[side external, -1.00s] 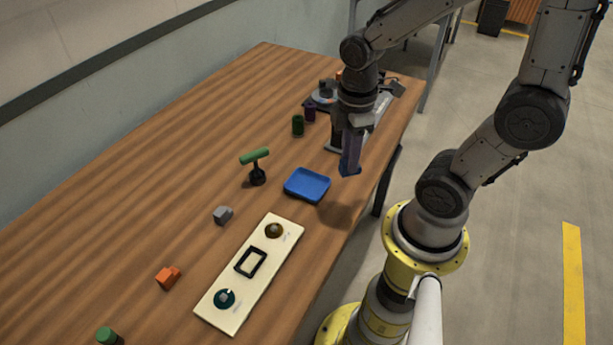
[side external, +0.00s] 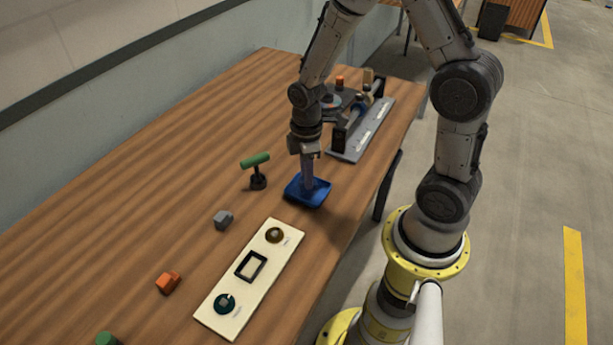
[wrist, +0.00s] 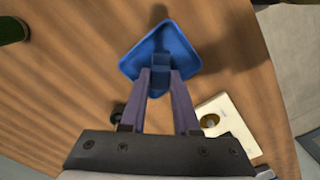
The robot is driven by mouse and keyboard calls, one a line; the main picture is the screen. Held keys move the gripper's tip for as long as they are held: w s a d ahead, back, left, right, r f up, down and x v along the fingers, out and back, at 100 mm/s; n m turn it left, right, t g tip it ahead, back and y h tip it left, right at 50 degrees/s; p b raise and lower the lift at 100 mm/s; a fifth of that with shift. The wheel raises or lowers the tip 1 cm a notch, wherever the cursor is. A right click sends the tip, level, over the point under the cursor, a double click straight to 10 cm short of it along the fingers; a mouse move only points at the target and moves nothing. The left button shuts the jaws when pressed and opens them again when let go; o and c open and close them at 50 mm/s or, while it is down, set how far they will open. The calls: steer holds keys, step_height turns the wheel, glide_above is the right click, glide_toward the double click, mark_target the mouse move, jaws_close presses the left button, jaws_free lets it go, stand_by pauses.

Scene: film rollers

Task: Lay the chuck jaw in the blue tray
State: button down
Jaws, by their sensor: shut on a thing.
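The blue tray (side external: 296,197) lies on the wooden table, and it also shows in the wrist view (wrist: 181,46). My gripper (side external: 307,181) points down over the tray, with its purple fingers inside the tray's outline. In the side view the fingers and tray wall hide the jaw.
A green-handled tool (side external: 256,168) stands left of the tray. A grey block (side external: 223,220) and an orange block (side external: 168,282) lie nearer the camera. A cream panel (side external: 232,310) with round and square fittings lies in front. A grey fixture (side external: 367,137) stands behind.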

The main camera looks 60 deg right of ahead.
steer(key=shift+f, duration=0.5)
steer(key=shift+f, duration=0.15)
steer(key=c, duration=0.7)
jaws_free()
steer(key=shift+o, duration=0.2)
